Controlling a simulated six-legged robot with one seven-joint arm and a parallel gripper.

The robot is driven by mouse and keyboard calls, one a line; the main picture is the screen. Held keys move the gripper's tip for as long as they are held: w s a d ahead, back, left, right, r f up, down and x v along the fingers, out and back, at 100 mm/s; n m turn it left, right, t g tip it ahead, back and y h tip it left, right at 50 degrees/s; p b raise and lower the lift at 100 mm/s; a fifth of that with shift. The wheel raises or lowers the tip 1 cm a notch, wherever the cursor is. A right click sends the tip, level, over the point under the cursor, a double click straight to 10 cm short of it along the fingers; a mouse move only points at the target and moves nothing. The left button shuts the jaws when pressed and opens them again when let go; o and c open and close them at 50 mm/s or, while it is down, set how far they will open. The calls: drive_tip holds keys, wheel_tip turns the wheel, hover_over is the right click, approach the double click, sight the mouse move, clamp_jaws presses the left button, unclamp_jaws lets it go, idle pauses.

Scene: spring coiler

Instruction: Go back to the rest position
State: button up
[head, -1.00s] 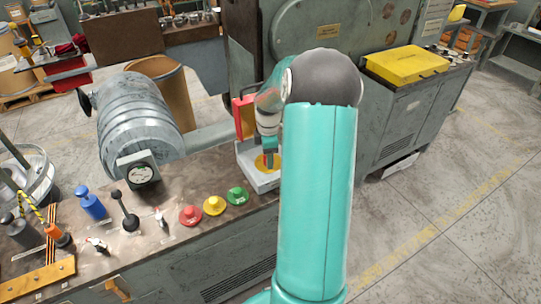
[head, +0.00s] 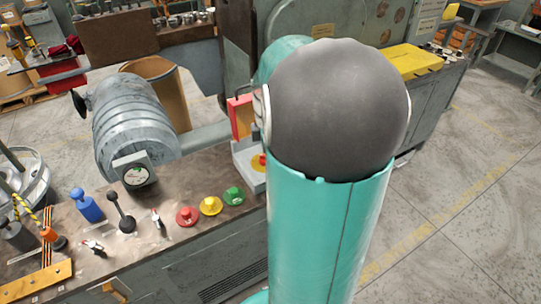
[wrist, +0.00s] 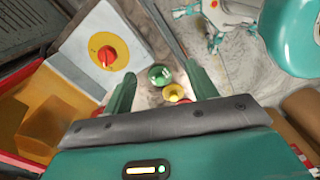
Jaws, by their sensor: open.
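My gripper (wrist: 162,98) shows in the wrist view with its two green fingers apart and nothing between them. In the head view my gripper is hidden behind the dark elbow joint of my arm. Beyond the fingertips lie a green button (wrist: 160,76) and a yellow button (wrist: 174,92) on the bench. In the head view this box (head: 248,172) is partly covered by my arm.
A red-framed guard (head: 240,117) stands behind the switch box. Red (head: 187,216), yellow (head: 210,205) and green (head: 233,196) buttons line the bench edge. A black-knobbed lever (head: 122,212), a blue knob (head: 86,205) and a grey ribbed drum (head: 135,125) are further left. Open floor lies to the right.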

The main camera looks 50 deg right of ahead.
drive_tip(key=shift+s+a+r, duration=0.4)
drive_tip(key=shift+s+a, duration=0.25)
drive_tip(key=shift+s, duration=0.05)
drive_tip(key=s+a+r+m+t, duration=0.1)
drive_tip(key=a+r+m+t, duration=0.1)
drive_tip(key=a, duration=0.7)
drive_tip(key=s+a+r+m+t, duration=0.1)
drive_tip(key=a+r+m, duration=0.3)
drive_tip(key=a, duration=0.5)
drive_tip(key=s+a+r+m+t, duration=0.2)
drive_tip(key=a+r+m, duration=0.1)
drive_tip(key=a, duration=0.6)
drive_tip(key=shift+r+m+t, duration=0.15)
drive_tip(key=shift+m+t, duration=0.15)
drive_tip(key=shift+m, duration=0.3)
drive_tip(key=shift+s+a, duration=0.1)
